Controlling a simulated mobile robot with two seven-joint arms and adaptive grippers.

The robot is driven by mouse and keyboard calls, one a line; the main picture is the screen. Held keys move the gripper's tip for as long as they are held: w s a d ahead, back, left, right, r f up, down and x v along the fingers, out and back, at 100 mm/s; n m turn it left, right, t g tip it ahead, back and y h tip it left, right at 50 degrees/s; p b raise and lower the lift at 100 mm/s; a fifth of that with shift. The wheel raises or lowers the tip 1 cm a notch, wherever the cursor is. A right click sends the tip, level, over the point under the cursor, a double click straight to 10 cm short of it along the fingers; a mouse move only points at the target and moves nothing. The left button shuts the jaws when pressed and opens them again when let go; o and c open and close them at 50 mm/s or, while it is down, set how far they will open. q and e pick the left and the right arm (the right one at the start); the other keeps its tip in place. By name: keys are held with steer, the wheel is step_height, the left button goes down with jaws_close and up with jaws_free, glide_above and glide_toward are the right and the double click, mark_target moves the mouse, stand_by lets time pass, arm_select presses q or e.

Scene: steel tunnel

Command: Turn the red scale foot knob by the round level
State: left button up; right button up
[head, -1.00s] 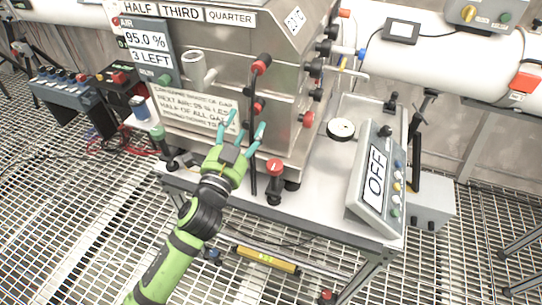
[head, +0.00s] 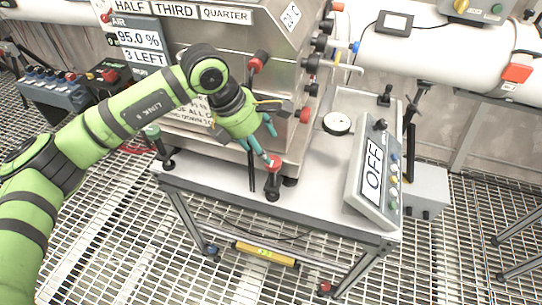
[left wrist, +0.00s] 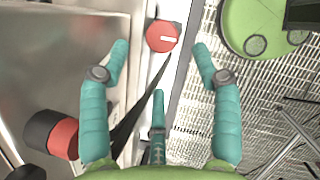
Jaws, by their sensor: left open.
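A red-topped knob (head: 274,163) with a white mark stands on a black stem at the front edge of the steel table. In the left wrist view the red knob (left wrist: 162,36) shows between my open fingertips, a little beyond them. My left gripper (head: 268,143) is open and empty, its teal fingers pointing down at the knob from above and behind it. I cannot tell if a fingertip touches it. A round white disc with a dark rim (head: 337,123), possibly the round level, lies farther right on the table. My right gripper is not in view.
The steel cabinet (head: 285,60) with red and black knobs rises close behind the gripper. A black rod (head: 251,172) stands just left of the red knob. A sloped panel reading OFF (head: 373,165) is at the right. The tabletop between is mostly clear.

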mark_target(273, 161)
arm_select(q)
steer(key=p+x, duration=0.2)
steer(key=x, duration=0.3)
steer(key=shift+d+f, duration=0.25)
steer(key=shift+f, duration=0.1)
steer(key=shift+d+f, duration=0.2)
steer(key=shift+f, duration=0.25)
steer(key=c, duration=1.1)
